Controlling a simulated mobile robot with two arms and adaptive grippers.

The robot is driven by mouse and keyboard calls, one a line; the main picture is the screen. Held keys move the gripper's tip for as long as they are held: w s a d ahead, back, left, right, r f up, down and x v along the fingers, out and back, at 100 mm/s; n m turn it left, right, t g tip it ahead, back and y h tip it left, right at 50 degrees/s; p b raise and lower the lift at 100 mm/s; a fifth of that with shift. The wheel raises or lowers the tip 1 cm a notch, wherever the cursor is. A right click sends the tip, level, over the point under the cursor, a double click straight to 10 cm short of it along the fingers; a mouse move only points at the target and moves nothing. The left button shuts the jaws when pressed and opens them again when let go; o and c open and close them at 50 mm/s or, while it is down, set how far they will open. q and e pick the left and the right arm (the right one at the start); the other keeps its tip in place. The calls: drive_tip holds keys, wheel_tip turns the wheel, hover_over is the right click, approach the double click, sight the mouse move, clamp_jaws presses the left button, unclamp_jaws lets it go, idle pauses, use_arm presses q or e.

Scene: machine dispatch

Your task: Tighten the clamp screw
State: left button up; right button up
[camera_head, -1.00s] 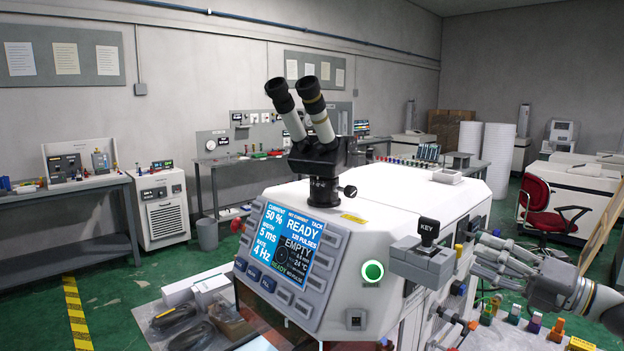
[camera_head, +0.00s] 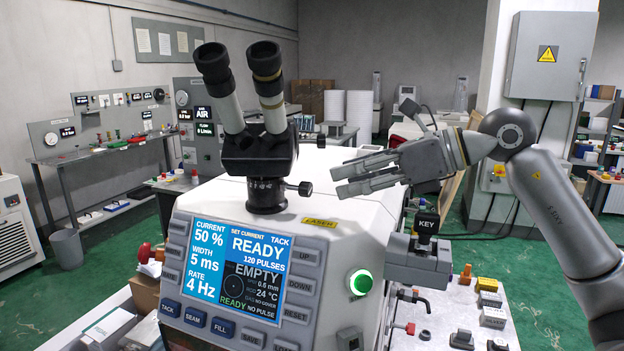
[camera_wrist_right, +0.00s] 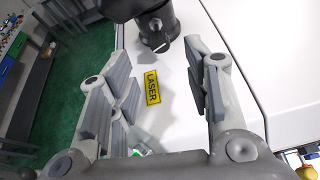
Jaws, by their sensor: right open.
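A black knobbed screw (camera_head: 304,188) sticks out to the right from the base of the microscope head (camera_head: 262,158) on the white laser welder. It looks like the clamp screw, but I cannot tell how tight it is. A second, smaller black knob (camera_head: 321,141) sits higher up. My right gripper (camera_head: 350,178) is open and empty, above the welder's top and to the right of the screw, apart from it. The wrist view shows the gripper's spread fingers (camera_wrist_right: 158,75), with the screw's knob (camera_wrist_right: 157,36) ahead between them. My left gripper is not in view.
The welder's panel (camera_head: 240,265) reads READY and EMPTY. A key block (camera_head: 420,262) and a green-lit button (camera_head: 361,282) stand below my right gripper. A bench (camera_head: 470,300) with coloured blocks lies to the right. The welder's white top (camera_head: 330,165) is clear behind the microscope.

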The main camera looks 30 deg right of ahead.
sight(310, 187)
drive_tip(key=p+x, duration=0.2)
drive_tip(key=x, duration=0.4)
drive_tip(key=shift+w+a, duration=0.15)
drive_tip(key=shift+a, duration=0.1)
drive_tip(key=shift+w+a+f, duration=0.2)
drive_tip(key=shift+w+f, duration=0.05)
drive_tip(key=shift+w, duration=0.05)
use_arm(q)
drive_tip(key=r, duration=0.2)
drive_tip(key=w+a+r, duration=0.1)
use_arm(e)
clamp_jaws()
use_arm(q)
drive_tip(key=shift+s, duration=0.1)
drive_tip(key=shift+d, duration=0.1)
